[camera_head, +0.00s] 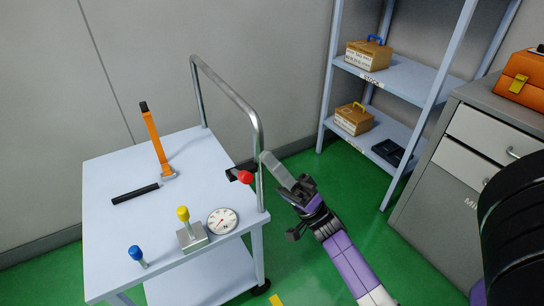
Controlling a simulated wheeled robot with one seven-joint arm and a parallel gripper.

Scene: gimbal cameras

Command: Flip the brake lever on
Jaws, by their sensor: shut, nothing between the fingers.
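The blue-grey cart (110,190) carries three small levers with coloured knobs. A red knob (245,177) is at its right edge beside the rail post, with a dark base partly hidden behind it. A yellow-knobbed lever (184,214) stands upright on a grey block near the front. A blue-knobbed lever (136,252) is at the front left corner. No readable label shows which one is the brake lever. My gripper (268,162) is shut and empty, its pale fingers pointing up and left. In the picture it is just right of the red knob and the rail post, apart from the knob.
A metal rail (232,92) rises along the cart's right side. A round gauge (222,221), an orange-handled tool (153,142) and a black bar (135,194) are on the top. Shelves (410,82) and a grey cabinet (430,190) stand right; green floor lies between.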

